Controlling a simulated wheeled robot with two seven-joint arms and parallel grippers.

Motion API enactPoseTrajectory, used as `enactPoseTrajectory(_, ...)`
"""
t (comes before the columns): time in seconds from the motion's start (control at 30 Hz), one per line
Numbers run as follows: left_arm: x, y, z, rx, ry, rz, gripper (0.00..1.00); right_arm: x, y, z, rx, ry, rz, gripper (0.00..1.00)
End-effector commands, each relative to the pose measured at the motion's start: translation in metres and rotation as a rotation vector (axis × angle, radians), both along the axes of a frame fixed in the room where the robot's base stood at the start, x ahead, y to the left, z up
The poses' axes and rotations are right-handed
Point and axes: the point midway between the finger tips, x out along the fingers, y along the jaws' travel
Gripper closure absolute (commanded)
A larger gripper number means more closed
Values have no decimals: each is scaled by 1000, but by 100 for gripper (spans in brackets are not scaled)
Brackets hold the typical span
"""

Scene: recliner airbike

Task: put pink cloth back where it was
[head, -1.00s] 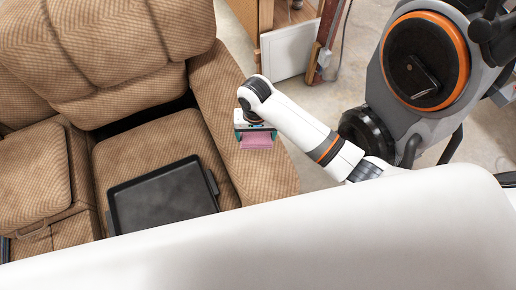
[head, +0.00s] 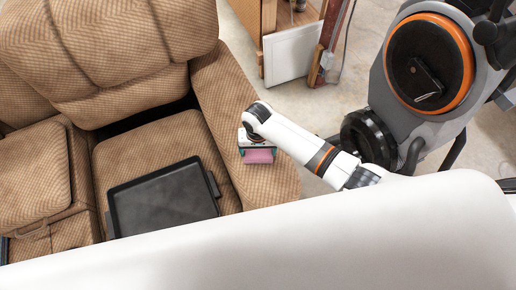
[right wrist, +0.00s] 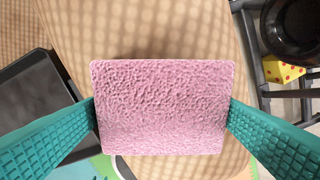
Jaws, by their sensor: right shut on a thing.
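The pink cloth (head: 259,156) is a flat, textured rectangle; it also shows large in the right wrist view (right wrist: 162,105). My right gripper (head: 258,150) is shut on it, with a teal finger at each side edge. The gripper and cloth are over the recliner's right armrest (head: 225,95). I cannot tell whether the cloth touches the armrest. My left gripper is not in view.
A black tray (head: 163,200) lies on the recliner seat, left of the armrest. The exercise bike (head: 428,65) stands at the right. Bare floor (head: 312,105) lies between them. In the right wrist view a yellow dotted object (right wrist: 283,71) is at the right.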

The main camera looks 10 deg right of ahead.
Motion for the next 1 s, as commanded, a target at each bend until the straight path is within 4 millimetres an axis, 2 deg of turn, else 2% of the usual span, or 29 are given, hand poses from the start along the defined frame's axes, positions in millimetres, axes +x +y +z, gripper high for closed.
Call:
enactPoseTrajectory(0.03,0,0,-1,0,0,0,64,0,0,-2,0,1,0,33)
enactPoseTrajectory(0.07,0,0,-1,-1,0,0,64,0,0,-2,0,0,0,13)
enactPoseTrajectory(0.1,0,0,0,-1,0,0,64,0,0,-2,0,0,0,6)
enactPoseTrajectory(0.17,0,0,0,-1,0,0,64,0,0,-2,0,0,0,0)
enactPoseTrajectory(0.47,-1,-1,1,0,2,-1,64,0,0,5,0,0,0,0)
enactPoseTrajectory(0.57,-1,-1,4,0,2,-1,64,0,0,19,1,-1,-1,0)
enactPoseTrajectory(0.8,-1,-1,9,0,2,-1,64,1,1,71,3,-4,0,0)
enactPoseTrajectory(1.0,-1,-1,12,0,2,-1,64,1,1,106,2,-1,0,0)
